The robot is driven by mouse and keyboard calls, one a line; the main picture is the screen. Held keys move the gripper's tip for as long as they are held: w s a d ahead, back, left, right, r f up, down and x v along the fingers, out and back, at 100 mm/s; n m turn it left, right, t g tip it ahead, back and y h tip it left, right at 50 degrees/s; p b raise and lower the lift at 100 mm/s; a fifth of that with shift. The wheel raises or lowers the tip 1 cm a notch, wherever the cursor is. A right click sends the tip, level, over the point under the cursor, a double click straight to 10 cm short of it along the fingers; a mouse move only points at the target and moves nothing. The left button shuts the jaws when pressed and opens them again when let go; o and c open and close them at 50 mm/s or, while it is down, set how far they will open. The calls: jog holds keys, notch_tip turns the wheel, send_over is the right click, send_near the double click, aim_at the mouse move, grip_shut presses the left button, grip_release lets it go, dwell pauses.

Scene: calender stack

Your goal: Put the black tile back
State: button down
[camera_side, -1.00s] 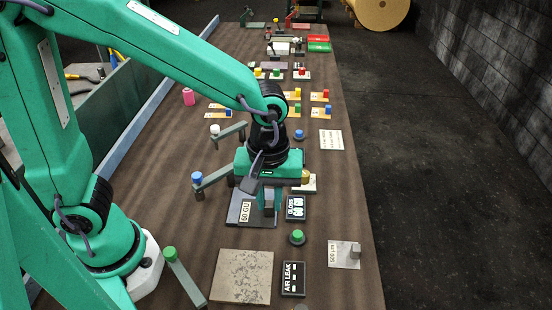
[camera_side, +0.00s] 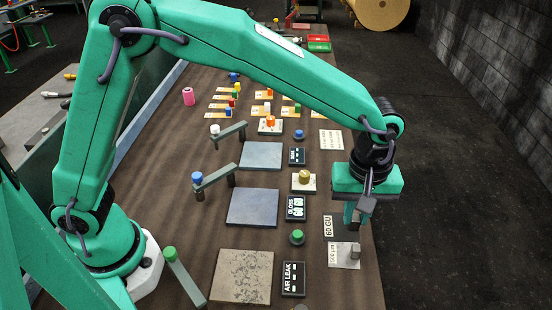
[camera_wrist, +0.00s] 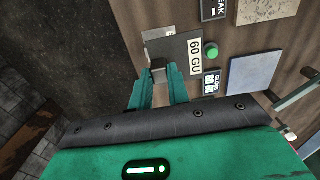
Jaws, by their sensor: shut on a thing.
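The black tile (camera_side: 343,231) is a dark square plate with a white "60 GU" label, at the right edge of the table in the side view. In the wrist view the dark plate (camera_wrist: 178,57) lies beyond my fingers. My gripper (camera_side: 354,224) is above it, shut on its small grey grip block (camera_wrist: 158,68). My fingers (camera_wrist: 157,88) show on either side of the block in the wrist view. My gripper partly hides the tile in the side view. I cannot tell whether the tile touches the table.
A pale "500 µm" plate (camera_side: 338,260) with a grey block is just in front. The bare blue-grey slab (camera_side: 252,208) and GLOSS display (camera_side: 295,208) are to the left, with a green button (camera_side: 297,237) nearby. A brass-knobbed plate (camera_side: 303,187) stands behind. The table edge is close at right.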

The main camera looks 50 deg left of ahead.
jog(key=shift+w+d, duration=0.1)
jog(key=shift+d, duration=0.1)
jog(key=w+a+f, duration=0.2)
jog(key=w, duration=0.1)
jog(key=w+a+f, duration=0.2)
jog(key=w, duration=0.1)
jog(key=w+a+f, duration=0.2)
jog(key=w+f, duration=0.1)
jog(key=shift+w+a, duration=0.3)
jog(key=shift+w, duration=0.05)
jog(key=shift+f, duration=0.15)
jog(key=shift+f, duration=1.9)
jog(key=shift+f, duration=0.15)
jog(key=c, duration=1.3)
grip_release()
jog(key=shift+c, duration=0.2)
